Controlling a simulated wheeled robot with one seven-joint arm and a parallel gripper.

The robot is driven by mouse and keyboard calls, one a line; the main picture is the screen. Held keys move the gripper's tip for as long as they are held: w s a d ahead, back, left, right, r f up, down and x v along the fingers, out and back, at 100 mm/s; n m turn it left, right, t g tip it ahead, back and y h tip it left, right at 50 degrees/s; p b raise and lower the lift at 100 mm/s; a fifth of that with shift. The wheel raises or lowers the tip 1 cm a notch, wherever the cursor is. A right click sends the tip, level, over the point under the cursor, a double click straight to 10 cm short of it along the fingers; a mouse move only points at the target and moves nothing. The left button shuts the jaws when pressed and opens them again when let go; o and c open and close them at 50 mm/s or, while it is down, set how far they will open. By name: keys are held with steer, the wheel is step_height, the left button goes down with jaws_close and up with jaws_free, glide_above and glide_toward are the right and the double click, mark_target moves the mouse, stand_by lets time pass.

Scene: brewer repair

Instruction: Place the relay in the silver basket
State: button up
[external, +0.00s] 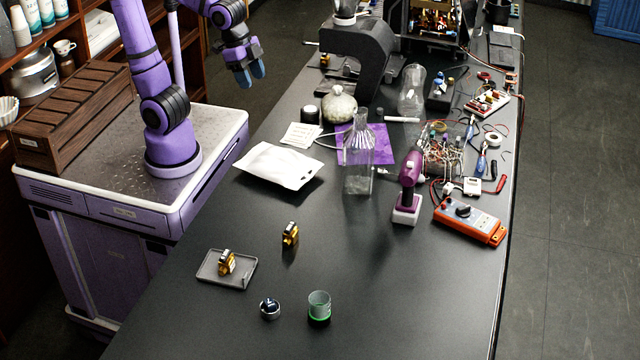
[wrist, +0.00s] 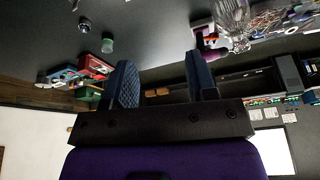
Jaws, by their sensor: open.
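A small gold-and-black part (external: 290,234), which looks like a relay, stands on the dark bench. A similar gold-and-black part (external: 226,262) sits on a shallow grey tray (external: 245,279) at the front left of the bench. I cannot tell which of the two is the relay. No silver basket is clearly recognisable; the grey tray is the closest thing I see. My gripper (external: 251,76) is open and empty, raised at the top left, far from both parts. Its two blue fingers also show in the wrist view (wrist: 160,62), with nothing between them.
A round dark-topped jar (external: 270,309) and a green-based glass (external: 319,309) stand at the front. The bench's front right is clear.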

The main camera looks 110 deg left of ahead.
steer(key=s+a+f+n+t, duration=0.1)
steer(key=s+a, duration=0.5)
steer(key=s, duration=0.6)
steer(key=shift+s+a+f+n+y, duration=0.15)
steer(key=shift+s+f+n+y, duration=0.15)
steer(key=shift+f+n, duration=0.4)
steer(key=shift+w, duration=0.1)
